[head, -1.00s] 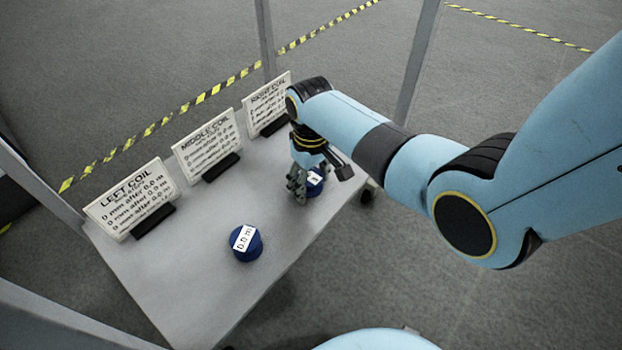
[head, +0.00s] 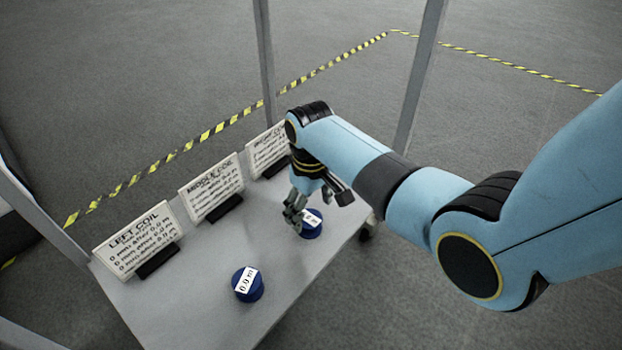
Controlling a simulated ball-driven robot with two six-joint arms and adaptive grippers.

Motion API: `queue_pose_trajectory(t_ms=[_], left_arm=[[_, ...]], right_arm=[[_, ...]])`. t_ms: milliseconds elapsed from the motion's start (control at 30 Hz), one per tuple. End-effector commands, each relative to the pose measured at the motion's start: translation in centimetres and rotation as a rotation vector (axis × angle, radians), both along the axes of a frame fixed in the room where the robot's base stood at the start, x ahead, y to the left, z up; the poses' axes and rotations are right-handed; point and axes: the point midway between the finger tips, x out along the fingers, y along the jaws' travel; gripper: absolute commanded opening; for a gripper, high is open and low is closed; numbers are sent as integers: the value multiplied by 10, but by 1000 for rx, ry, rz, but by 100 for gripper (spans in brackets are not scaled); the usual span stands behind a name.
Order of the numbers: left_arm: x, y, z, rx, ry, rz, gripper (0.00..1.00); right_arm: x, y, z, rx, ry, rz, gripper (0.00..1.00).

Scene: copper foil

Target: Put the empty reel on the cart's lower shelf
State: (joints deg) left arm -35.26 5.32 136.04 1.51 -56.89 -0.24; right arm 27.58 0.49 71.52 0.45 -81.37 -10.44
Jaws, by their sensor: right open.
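Two short, round, dark blue reels with white labels stand on the grey cart shelf (head: 225,262). The nearer reel (head: 248,290) stands alone and its label reads about "0.0 m". The farther reel (head: 313,230) stands near the shelf's right edge; its label is partly covered. My right gripper (head: 295,213) points down just left of and above the farther reel. It is open, and its fingers overlap that reel's left edge in the picture; I cannot tell whether they touch it. My left gripper is not in view.
Three signs stand along the shelf's back edge: left coil (head: 138,240), middle coil (head: 212,187) and right coil (head: 267,149). Grey cart posts (head: 265,60) rise at the corners. Yellow-black tape (head: 205,137) marks the floor. The shelf between the reels is clear.

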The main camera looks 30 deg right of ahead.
Motion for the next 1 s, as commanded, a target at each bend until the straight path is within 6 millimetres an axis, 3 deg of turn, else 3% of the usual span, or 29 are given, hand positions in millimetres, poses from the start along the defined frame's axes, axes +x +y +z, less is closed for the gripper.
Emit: queue_pose_trajectory(t_ms=[33, 233, 433, 733, 867, 1000], left_arm=[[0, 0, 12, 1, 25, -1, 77], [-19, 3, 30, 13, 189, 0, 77], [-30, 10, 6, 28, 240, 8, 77], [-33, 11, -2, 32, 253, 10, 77], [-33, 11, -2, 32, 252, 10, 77], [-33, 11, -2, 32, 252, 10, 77]], right_arm=[[2, 0, 10, 0, -5, 0, 77], [2, 0, 46, 0, -6, 0, 77], [1, 0, 65, -1, -2, 0, 77], [-8, -2, 63, -2, -1, -4, 77], [-54, -9, 51, -13, -24, -27, 77], [-136, -19, 51, -28, -79, -61, 77]])
